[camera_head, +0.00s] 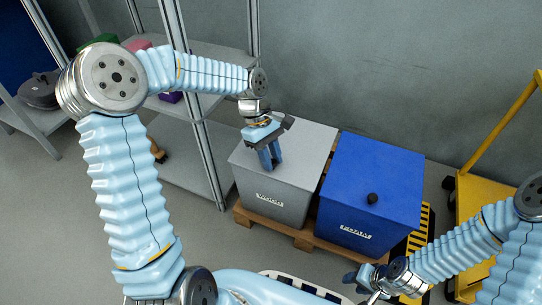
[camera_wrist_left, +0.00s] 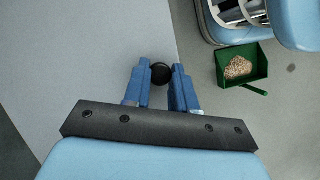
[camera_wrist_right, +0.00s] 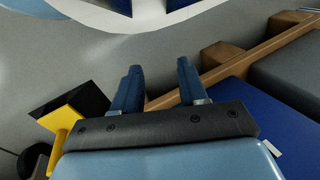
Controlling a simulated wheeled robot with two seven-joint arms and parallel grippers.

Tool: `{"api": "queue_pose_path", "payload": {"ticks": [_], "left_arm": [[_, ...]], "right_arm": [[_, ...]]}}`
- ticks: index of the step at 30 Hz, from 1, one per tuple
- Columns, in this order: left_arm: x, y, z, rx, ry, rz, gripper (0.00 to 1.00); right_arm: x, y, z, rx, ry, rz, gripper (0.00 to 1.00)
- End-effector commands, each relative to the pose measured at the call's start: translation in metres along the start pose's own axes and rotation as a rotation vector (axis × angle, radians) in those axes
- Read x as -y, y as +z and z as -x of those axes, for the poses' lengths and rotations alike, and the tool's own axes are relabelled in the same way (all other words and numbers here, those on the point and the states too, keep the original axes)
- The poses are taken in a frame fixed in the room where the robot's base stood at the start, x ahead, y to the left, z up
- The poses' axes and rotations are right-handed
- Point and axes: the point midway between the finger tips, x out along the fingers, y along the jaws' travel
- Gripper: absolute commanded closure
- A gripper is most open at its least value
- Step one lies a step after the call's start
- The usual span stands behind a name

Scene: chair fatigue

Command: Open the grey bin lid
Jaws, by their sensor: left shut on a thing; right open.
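The grey bin (camera_head: 268,200) stands on a wooden pallet, with its flat grey lid (camera_head: 308,143) lying level on top. My left gripper (camera_head: 270,160) is over the lid's front part and points down. In the left wrist view my left gripper (camera_wrist_left: 160,80) is shut on a small black knob (camera_wrist_left: 161,72), one finger on each side. The grey lid (camera_wrist_left: 95,60) fills the left of that view. My right gripper (camera_head: 364,278) is open and empty, low in front of the blue bin. Its two fingers stand apart in the right wrist view (camera_wrist_right: 155,90).
A blue bin (camera_head: 375,180) with a black knob (camera_head: 372,198) stands close beside the grey bin on the pallet (camera_head: 305,238). A metal shelf (camera_head: 185,165) is at left and a yellow trolley (camera_head: 480,190) at right. A green dustpan (camera_wrist_left: 259,73) holding grains lies on the floor.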

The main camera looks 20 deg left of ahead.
Motion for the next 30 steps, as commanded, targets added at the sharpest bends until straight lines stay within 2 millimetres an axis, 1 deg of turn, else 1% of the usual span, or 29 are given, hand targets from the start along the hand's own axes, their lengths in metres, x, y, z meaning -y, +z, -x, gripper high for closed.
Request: {"api": "queue_pose_path", "payload": {"ticks": [1, 5, 11, 12, 18, 21, 24, 30], "left_arm": [[-0.001, 0.004, 0.008, 0.005, -0.010, 0.002, 1.00], [-0.004, 0.009, 0.022, 0.023, -0.051, 0.020, 1.00], [-0.012, 0.017, 0.052, 0.068, -0.153, 0.061, 1.00], [-0.015, 0.019, 0.058, 0.078, -0.175, 0.071, 1.00], [-0.028, 0.024, 0.084, 0.130, -0.293, 0.119, 1.00], [-0.035, 0.024, 0.094, 0.153, -0.348, 0.142, 1.00], [-0.042, 0.024, 0.102, 0.176, -0.396, 0.163, 1.00], [-0.054, 0.024, 0.114, 0.209, -0.470, 0.193, 1.00]], "right_arm": [[0.004, 0.000, 0.010, 0.000, 0.000, 0.000, 0.57], [0.010, -0.001, 0.032, -0.005, 0.004, -0.001, 0.57], [0.023, -0.004, 0.081, -0.018, 0.014, -0.004, 0.57], [0.026, -0.004, 0.090, -0.019, 0.015, -0.004, 0.57], [0.057, 0.006, 0.127, 0.010, -0.009, 0.018, 0.57], [0.069, 0.009, 0.141, 0.018, -0.017, 0.027, 0.57], [0.072, 0.008, 0.152, 0.017, -0.017, 0.027, 0.57], [0.077, 0.008, 0.163, 0.019, -0.019, 0.029, 0.57]]}}
